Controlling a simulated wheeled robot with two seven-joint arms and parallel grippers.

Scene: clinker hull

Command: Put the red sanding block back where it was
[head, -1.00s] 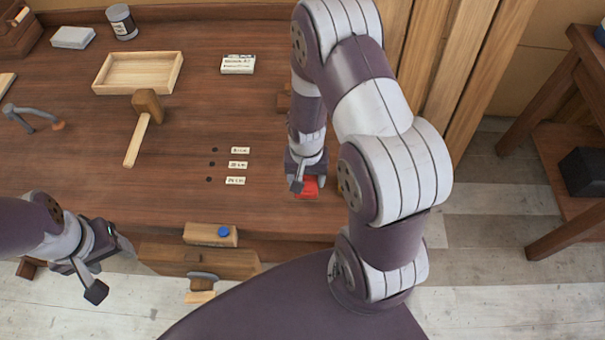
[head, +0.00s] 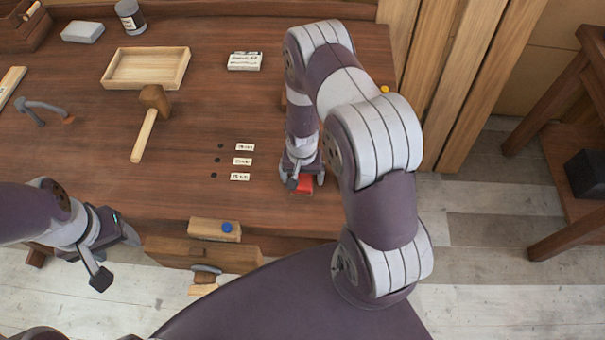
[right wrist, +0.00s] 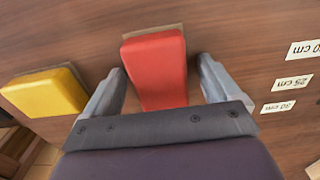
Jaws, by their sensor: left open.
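The red sanding block (head: 304,185) is near the front edge of the wooden bench, just right of the small length labels. In the right wrist view the red block (right wrist: 156,68) sits between the fingers of my right gripper (right wrist: 160,82). A gap shows between the block and the right-hand finger; the left-hand finger is very close to the block. My right gripper (head: 302,178) is low over the bench, with its fingers apart around the block. My left gripper (head: 114,257) is open and empty, in front of the bench at the left.
A yellow block (right wrist: 46,92) lies beside the red one in the right wrist view; my arm hides it in the head view. Labels (head: 242,161) stand beside small holes. A mallet (head: 149,120), wooden tray (head: 147,84) and blue-knobbed block (head: 214,229) are further left.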

